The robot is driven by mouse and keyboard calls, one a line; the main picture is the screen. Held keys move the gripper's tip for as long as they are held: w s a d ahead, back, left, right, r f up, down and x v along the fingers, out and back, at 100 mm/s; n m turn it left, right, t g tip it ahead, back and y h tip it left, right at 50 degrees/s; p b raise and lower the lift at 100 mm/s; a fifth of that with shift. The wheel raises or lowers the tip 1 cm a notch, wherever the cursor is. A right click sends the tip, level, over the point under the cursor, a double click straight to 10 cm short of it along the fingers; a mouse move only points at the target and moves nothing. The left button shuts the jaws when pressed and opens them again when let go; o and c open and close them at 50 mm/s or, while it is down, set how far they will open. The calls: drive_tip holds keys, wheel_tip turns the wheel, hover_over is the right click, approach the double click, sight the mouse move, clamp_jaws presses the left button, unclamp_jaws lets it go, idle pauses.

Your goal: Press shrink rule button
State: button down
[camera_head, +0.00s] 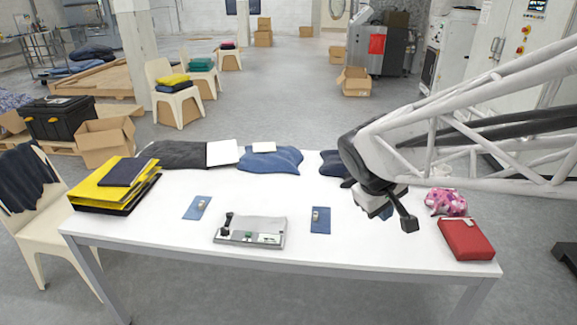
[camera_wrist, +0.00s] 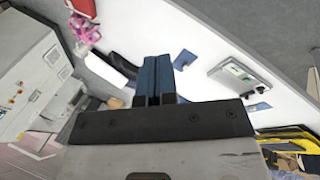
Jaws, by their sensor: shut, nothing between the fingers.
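A flat grey metal panel device (camera_head: 250,231) lies near the front edge of the white table, left of centre. It has a black lever at its left end and small green parts; I cannot make out which part is the shrink rule button. The device also shows in the wrist view, right of the fingers (camera_wrist: 240,76). My gripper (camera_head: 387,212) is above the right part of the table, well right of the device and apart from it. In the wrist view its blue fingers (camera_wrist: 157,66) are together, with nothing between them.
Blue cards with small items lie left (camera_head: 197,208) and right (camera_head: 320,220) of the device. A yellow folder stack (camera_head: 100,197), folded dark clothes (camera_head: 178,154), a pink patterned cloth (camera_head: 446,202) and a red box (camera_head: 466,239) occupy the table. Its middle is mostly clear.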

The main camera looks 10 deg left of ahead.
drive_tip(key=w+a+f+n+t+h, duration=0.1)
drive_tip(key=w+a+f+n, duration=0.25)
drive_tip(key=w+a, duration=0.35)
drive_tip(key=n+t, duration=0.5)
drive_tip(key=n, duration=0.7)
hover_over(249, 234)
wheel_tip(249, 234, down, 18)
drive_tip(key=shift+r+y, duration=0.25)
drive_tip(key=shift+y, duration=0.05)
drive_tip(key=shift+f, duration=0.2)
drive_tip(key=shift+f, duration=4.2)
